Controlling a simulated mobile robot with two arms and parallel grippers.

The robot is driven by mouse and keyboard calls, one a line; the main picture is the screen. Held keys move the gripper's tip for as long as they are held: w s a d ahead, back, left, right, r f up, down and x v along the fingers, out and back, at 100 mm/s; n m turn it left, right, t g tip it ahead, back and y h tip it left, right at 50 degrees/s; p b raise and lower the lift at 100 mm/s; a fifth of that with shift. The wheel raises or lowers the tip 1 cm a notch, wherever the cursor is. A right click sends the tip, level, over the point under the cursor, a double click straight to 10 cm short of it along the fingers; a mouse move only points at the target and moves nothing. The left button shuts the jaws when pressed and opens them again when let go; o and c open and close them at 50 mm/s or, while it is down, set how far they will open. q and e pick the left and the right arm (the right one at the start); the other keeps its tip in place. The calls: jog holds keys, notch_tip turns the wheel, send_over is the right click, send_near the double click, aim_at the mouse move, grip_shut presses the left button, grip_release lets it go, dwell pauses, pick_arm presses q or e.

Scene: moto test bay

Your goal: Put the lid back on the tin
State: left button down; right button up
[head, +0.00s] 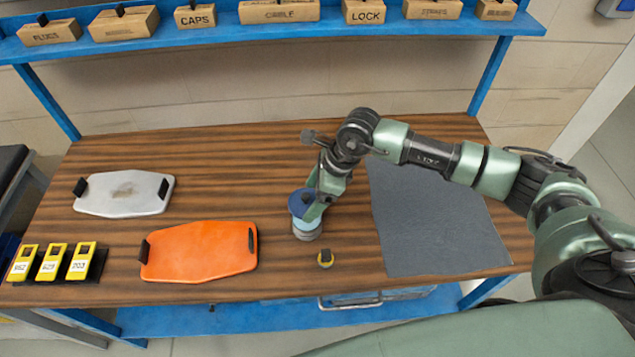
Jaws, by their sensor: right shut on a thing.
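The tin (306,230) is light blue with a greyish lower part. It stands upright on the wooden workbench, just right of the middle. The dark blue round lid (298,204) is directly over its top. My right gripper (311,207) comes down from the upper right and is shut on the lid at its right side. The gripper hides part of the lid. I cannot tell whether the lid touches the tin's rim or hovers slightly above it. My left gripper is not in view.
A small yellow and black object (325,259) lies close in front of the tin. An orange tray (200,251), a pale grey tray (124,194) and several yellow devices (50,262) are to the left. A grey mat (432,235) lies right. A blue shelf (280,32) with labelled boxes is behind.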

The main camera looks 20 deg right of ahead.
jog(key=shift+f+b, duration=0.3)
jog(key=shift+f, duration=0.4)
notch_tip(320, 180, down, 4)
jog(key=shift+r+b, duration=0.2)
jog(key=shift+b, duration=0.95)
jog(key=shift+f+b, duration=0.45)
jog(key=shift+f, duration=0.1)
jog(key=shift+b, duration=0.5)
jog(key=shift+f+b, duration=0.1)
jog(key=shift+b, duration=0.5)
dwell(0.5)
jog(key=o, duration=1.3)
